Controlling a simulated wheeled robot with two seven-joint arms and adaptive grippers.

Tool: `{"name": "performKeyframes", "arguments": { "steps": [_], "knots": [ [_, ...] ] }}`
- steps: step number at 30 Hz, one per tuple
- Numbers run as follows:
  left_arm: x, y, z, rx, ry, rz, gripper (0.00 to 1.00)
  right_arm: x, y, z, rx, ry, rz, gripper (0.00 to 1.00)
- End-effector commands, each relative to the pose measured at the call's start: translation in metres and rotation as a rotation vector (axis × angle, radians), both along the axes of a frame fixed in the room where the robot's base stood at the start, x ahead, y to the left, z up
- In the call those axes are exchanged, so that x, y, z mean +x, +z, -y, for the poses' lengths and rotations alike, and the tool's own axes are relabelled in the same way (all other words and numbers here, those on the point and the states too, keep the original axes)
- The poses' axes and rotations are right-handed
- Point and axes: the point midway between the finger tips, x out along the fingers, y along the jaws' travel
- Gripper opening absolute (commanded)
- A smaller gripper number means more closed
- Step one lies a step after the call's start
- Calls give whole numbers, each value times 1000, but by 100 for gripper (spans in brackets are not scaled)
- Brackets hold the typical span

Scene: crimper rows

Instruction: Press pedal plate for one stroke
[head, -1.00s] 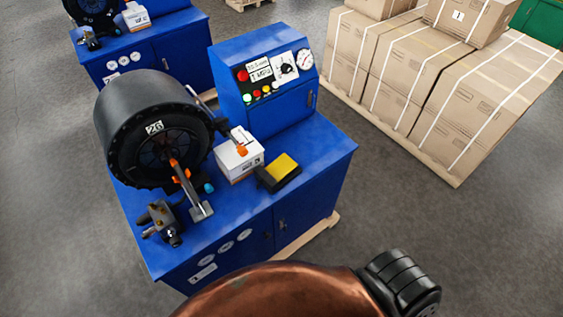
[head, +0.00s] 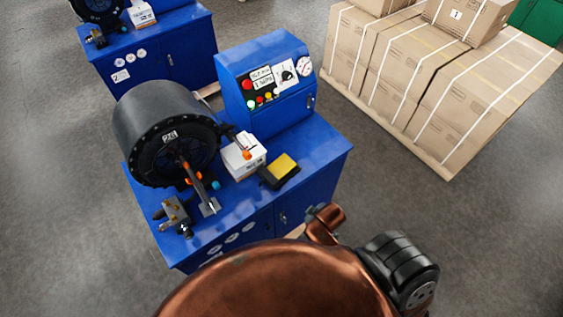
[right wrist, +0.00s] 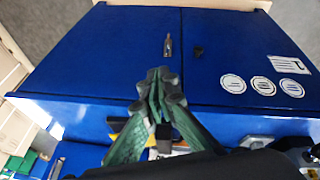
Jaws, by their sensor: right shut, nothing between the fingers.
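The pedal plate is a yellow pad (head: 284,166) on a black base, lying on top of the blue crimper cabinet (head: 325,160) near its right front edge in the head view. In the right wrist view my right gripper (right wrist: 158,78) is shut and empty. Its green fingers meet in front of the blue cabinet doors (right wrist: 110,50). A bit of yellow shows behind the fingers there, mostly hidden by them. My right gripper does not show in the head view, where only copper and black arm parts are seen. My left gripper is in neither view.
A white box (head: 243,156) stands beside the pedal. The black crimper drum (head: 165,130) and a metal fitting (head: 174,216) are to its left. The control panel (head: 272,85) rises behind. Strapped cartons (head: 430,75) stand at the right, with open floor between.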

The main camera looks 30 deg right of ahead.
Motion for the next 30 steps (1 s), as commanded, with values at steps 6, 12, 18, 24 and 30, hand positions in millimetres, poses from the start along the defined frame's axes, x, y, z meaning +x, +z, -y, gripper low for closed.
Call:
{"name": "performKeyframes", "arguments": {
  "steps": [6,12,18,24,30],
  "knots": [
    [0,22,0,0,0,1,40,82,57,-14,-227,554,124,0],
    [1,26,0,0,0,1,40,153,66,-16,-501,1045,209,0],
    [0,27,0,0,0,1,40,220,72,2,-813,1467,252,0],
    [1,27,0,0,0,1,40,267,83,27,-1064,1740,253,0],
    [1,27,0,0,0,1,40,284,89,40,-1174,1847,244,0]
  ]
}}
